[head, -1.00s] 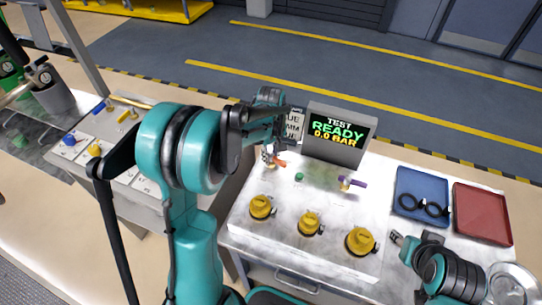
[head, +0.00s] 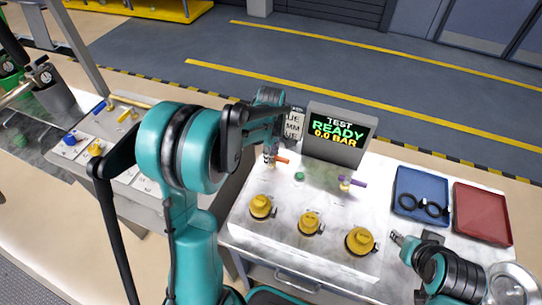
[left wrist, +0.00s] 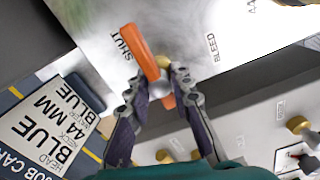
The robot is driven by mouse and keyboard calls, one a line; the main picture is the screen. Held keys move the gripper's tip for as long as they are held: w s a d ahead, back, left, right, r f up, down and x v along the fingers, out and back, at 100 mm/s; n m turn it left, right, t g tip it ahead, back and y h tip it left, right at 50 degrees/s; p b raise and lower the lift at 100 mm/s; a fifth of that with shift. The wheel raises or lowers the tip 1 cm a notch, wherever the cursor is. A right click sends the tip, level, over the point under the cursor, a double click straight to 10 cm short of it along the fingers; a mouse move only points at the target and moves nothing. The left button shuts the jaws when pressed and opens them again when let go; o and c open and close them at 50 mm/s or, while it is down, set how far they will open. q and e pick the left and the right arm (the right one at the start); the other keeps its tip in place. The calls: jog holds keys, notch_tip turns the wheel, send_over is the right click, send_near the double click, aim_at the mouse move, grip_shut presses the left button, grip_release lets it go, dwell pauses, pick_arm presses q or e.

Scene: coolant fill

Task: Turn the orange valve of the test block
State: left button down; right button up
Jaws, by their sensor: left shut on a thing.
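The orange valve (head: 282,160) is a flat bar handle at the back left of the pale test block (head: 335,215), left of the display. My left gripper (head: 268,157) reaches down to it from above. In the left wrist view, the orange handle (left wrist: 138,46) runs between my two left fingertips (left wrist: 160,82), and the gripper is shut on it. One handle end points toward the printed word SHUT; BLEED is printed to the right. My right gripper (head: 398,238) is low at the right, away from the valve; its finger gap is too small to judge.
The test display (head: 337,135) reads READY, 0.0 BAR. A purple-handled valve (head: 352,183), a green button (head: 299,176) and yellow caps (head: 309,222) are on the block. A blue tray (head: 420,178) with dark rings and an empty red tray (head: 481,213) stand right.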

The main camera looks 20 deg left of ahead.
pick_arm(q)
jog(key=c, duration=1.3)
grip_release()
jog(key=shift+c, duration=0.2)
notch_tip(320, 180, up, 12)
